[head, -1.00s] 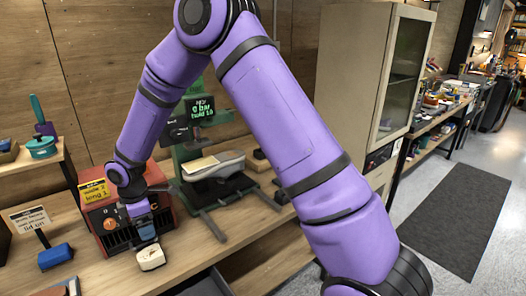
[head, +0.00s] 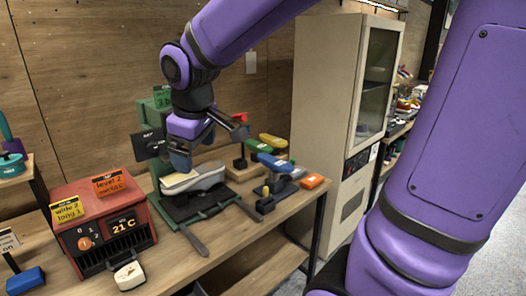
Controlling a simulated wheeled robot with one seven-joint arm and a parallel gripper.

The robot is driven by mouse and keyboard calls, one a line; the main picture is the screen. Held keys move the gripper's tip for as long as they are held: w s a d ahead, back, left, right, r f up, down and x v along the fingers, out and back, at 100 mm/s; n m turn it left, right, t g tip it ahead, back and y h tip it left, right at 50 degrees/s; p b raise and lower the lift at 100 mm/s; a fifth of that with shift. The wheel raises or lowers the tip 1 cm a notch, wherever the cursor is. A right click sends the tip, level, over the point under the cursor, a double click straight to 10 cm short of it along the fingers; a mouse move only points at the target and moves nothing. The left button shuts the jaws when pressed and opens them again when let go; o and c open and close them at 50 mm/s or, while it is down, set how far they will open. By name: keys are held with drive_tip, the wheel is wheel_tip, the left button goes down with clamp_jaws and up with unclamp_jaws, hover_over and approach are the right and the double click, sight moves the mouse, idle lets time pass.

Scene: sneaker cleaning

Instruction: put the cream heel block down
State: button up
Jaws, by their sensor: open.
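The cream heel block (head: 130,276) sits on the wooden bench in front of the red heater box, near the bench's front edge. It is apart from my gripper (head: 180,166). My gripper is open, up and to the right of the block, over the green press. The cream sole-shaped piece (head: 194,178) lies on the press just below the gripper. Whether the fingertips touch that piece cannot be told from this view.
The red heater box (head: 104,230) shows 21 C and carries yellow and orange cards. The green press (head: 147,146) has dark bars reaching forward. Several coloured-handled tools (head: 272,160) stand to its right. A blue block (head: 25,281) lies at the left. The bench (head: 175,262) is bare right of the heel block.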

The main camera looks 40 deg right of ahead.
drive_tip(key=s+d+r+m+t, duration=0.1)
drive_tip(key=s+d+m, duration=0.1)
drive_tip(key=s, duration=0.5)
drive_tip(key=s+d+r+m+y, duration=0.1)
drive_tip(key=s+m, duration=0.3)
drive_tip(key=s, duration=0.4)
drive_tip(key=shift+s+d+r+t, duration=0.25)
drive_tip(key=shift+d+r+t, duration=0.15)
drive_tip(key=shift+d+r, duration=0.25)
drive_tip(key=shift+f, duration=0.1)
